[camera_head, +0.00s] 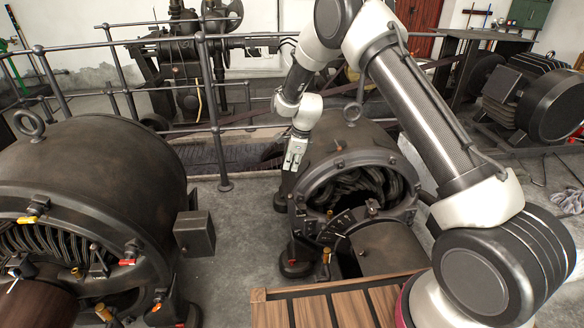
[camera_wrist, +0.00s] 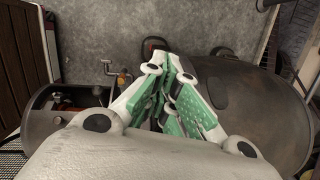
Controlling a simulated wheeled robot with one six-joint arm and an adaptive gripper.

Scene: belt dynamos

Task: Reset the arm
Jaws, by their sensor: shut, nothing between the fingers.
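My arm is white and grey and reaches from the lower right up over the small dynamo, bending down at its far end. My gripper (camera_head: 293,162) points down at the left edge of the small dark dynamo (camera_head: 340,150); I cannot tell whether it touches it. In the wrist view my gripper (camera_wrist: 172,72), with green pads and white links, has its fingers together with nothing held. The dynamo's rounded dark casing (camera_wrist: 255,105) lies below and to the right of the fingers there.
A large dynamo (camera_head: 90,180) stands at the left, with a grey box (camera_head: 195,233) on its side. A metal railing (camera_head: 215,110) runs behind. A slatted wooden platform (camera_head: 330,305) is in front. Another machine (camera_head: 535,98) stands at the far right. Bare concrete floor (camera_head: 235,250) lies between the dynamos.

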